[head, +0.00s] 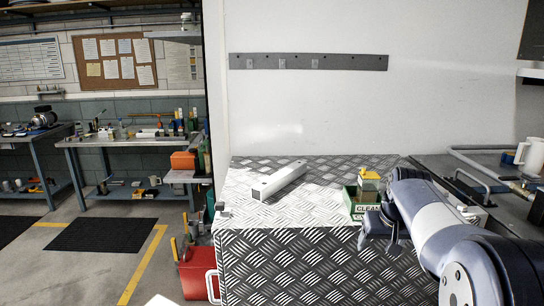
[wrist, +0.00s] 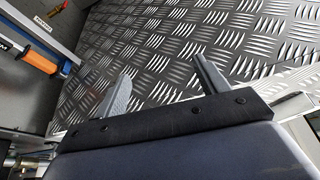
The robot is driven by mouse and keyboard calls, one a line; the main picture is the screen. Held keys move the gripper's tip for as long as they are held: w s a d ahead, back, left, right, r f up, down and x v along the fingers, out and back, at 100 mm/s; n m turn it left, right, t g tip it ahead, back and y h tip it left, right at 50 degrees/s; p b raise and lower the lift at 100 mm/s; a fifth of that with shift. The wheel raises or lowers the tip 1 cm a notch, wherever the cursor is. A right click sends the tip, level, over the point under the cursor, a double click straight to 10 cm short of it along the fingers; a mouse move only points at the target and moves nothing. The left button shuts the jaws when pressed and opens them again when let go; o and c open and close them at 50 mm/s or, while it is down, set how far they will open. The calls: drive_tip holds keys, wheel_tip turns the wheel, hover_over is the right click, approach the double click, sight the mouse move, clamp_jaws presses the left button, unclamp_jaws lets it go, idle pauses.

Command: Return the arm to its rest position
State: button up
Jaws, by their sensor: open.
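My gripper (wrist: 158,75) is open in the wrist view, its two fingers spread apart with only diamond-plate surface between and beyond them. In the head view my arm comes in from the lower right and bends down at the front right of the metal bench (head: 310,262). The gripper (head: 379,247) hangs there in front of the bench's front face, near the green box; its fingertips are hard to make out at this size. Nothing shows held in it.
A white square tube (head: 280,180) lies on the bench top. A green box marked CLEAN (head: 362,207) stands close to my arm. A red container (head: 195,272) is on the floor left of the bench. A grey counter with a white mug (head: 532,157) is at right.

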wheel_tip(320, 180, down, 6)
drive_tip(key=a, duration=0.2)
drive_tip(key=shift+w+r, duration=0.2)
drive_tip(key=shift+w, duration=0.15)
drive_tip(key=shift+r, duration=0.1)
